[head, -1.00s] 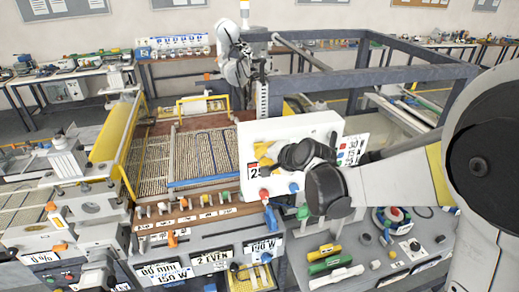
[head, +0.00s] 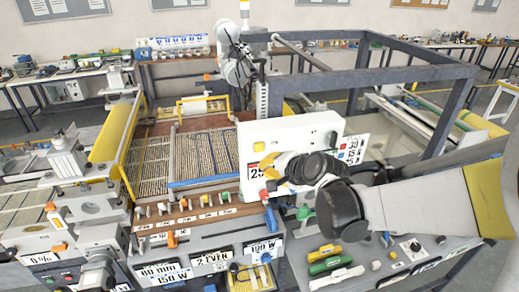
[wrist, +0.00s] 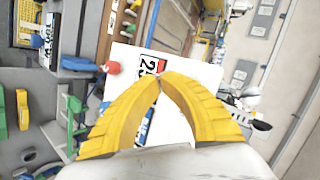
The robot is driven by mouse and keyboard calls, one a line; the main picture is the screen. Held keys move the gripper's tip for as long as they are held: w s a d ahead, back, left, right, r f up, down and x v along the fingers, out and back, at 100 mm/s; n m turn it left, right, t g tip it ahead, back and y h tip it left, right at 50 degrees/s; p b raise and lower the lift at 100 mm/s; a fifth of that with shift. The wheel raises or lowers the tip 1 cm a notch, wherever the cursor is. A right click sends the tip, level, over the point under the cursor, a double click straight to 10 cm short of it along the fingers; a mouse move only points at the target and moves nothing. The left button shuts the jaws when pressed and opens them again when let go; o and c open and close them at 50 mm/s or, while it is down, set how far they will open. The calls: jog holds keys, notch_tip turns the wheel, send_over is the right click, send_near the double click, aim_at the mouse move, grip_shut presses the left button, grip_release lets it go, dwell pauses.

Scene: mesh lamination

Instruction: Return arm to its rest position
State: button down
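My arm (head: 420,207) reaches in from the right edge of the head view. My gripper (head: 270,172) is in front of a white control box (head: 295,135) and partly hides the box's labels. In the wrist view, the two yellow fingers of my gripper (wrist: 160,81) meet at their tips, with nothing seen between them. The white control box (wrist: 195,73) shows behind the fingertips with its number label. I cannot tell the exact gap between the fingertips and the box.
A grey frame (head: 400,73) stands behind my arm. Below it, a bench front holds a green handle (head: 325,265) and several knobs. A mesh bed (head: 205,155) lies to the left. Another white robot arm (head: 228,40) stands at the back.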

jog(key=shift+f, duration=0.1)
jog(key=s+d+f+n+h+b, duration=0.2)
jog(key=s+d+f+b, duration=0.4)
jog(key=s+f+b, duration=0.2)
jog(key=s+d+f+n+g+h+b, duration=0.1)
jog(key=s+d+f+n+h+b, duration=0.1)
jog(key=s+d+f+b, duration=0.4)
jog(key=s+d+f+n+g+h+b, duration=0.1)
jog(key=s+d+f+n+b, duration=0.3)
jog(key=s+f+b, duration=0.7)
notch_tip(320, 180, down, 2)
jog(key=d+h+b, duration=0.1)
jog(key=b, duration=0.4)
jog(key=shift+s+d, duration=0.15)
jog(key=shift+d, duration=0.25)
